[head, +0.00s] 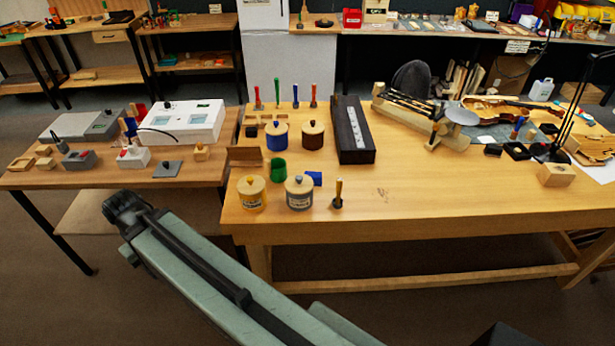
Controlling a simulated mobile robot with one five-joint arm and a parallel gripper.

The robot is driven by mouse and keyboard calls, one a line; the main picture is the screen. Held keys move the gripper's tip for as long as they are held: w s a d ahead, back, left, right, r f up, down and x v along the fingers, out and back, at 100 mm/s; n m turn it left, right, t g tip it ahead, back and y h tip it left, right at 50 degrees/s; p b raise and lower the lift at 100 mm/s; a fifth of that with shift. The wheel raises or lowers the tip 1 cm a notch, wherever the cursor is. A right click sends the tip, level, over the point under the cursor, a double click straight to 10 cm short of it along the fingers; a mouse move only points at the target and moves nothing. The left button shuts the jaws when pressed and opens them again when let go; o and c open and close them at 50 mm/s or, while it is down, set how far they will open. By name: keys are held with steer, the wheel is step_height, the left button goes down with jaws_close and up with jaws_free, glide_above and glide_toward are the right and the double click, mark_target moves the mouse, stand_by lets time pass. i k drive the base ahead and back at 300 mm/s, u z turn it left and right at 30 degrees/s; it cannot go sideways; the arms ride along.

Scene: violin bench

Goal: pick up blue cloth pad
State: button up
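A small blue piece (315,178), which looks like the blue cloth pad, lies on the wooden bench. It is just behind and right of a lidded jar with a grey-blue lid (299,193), which hides part of it. A green cup (278,169) stands to its left. My arm crosses the lower foreground from bottom right toward the left, in front of the bench. No gripper fingers can be made out in the view, and nothing of mine touches the blue piece.
A cream-lidded jar (252,194) and a small dark-based tool with a wooden handle (338,193) stand near the bench's front edge. Blue-lidded (276,136) and brown-lidded (313,135) jars stand behind. A long black block (352,132) lies right of them. The bench's front middle (440,205) is clear.

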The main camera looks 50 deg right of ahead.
mark_target(316, 177)
steer(key=u, duration=0.05)
steer(key=i, duration=0.85)
steer(key=z, duration=0.1)
